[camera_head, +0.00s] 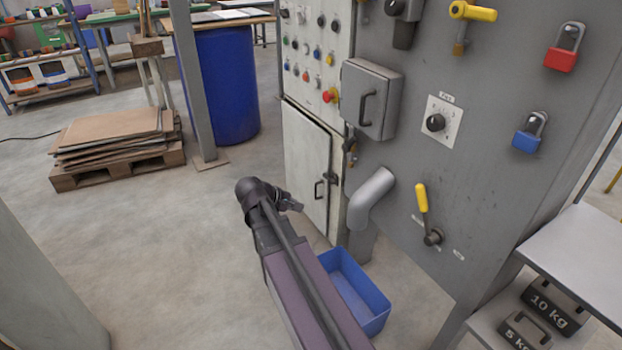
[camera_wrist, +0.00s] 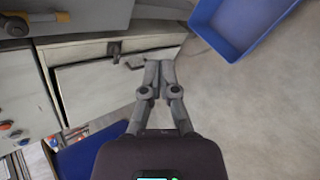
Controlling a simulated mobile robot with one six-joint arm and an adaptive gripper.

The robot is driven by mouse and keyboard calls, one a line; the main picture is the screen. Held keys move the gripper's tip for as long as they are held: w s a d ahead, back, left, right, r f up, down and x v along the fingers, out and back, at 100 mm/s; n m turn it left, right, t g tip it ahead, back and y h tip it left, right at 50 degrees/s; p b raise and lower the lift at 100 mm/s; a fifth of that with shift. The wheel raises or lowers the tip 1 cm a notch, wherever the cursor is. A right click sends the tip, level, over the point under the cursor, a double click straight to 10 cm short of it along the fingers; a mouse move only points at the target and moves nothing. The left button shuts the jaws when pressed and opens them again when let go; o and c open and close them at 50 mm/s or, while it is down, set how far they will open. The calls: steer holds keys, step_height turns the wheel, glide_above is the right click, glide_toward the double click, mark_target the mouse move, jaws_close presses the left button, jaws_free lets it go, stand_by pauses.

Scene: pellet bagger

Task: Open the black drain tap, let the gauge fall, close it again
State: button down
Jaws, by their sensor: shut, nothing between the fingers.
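A black-handled fitting (camera_head: 404,18), which may be the drain tap, is at the top edge of the head view on the grey panel (camera_head: 480,130). It is partly cut off, so I cannot tell its position. No gauge shows in either view. My gripper (camera_head: 291,203) is low in front of the white cabinet door (camera_head: 306,165), well below and left of that fitting. In the wrist view my gripper (camera_wrist: 158,64) has its fingers together and empty, in front of the same door (camera_wrist: 95,90).
A bent grey pipe (camera_head: 370,197) and a yellow lever (camera_head: 422,198) stick out of the panel. A blue bin (camera_head: 372,322) stands on the floor below the pipe. Padlocks (camera_head: 562,60) hang at right. A shelf (camera_head: 580,240) with weights (camera_head: 552,306) stands at right.

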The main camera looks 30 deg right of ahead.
steer(key=s+a+f+m+y, duration=0.2)
steer(key=s+a+f+y, duration=0.1)
steer(key=a, duration=0.7)
steer(key=s+a+f+m+y, duration=0.3)
steer(key=s+a+y, duration=0.2)
steer(key=a, duration=0.5)
steer(key=shift+s+a+f+y, duration=0.15)
steer(key=shift+s+y, duration=0.25)
steer(key=shift+y, duration=0.5)
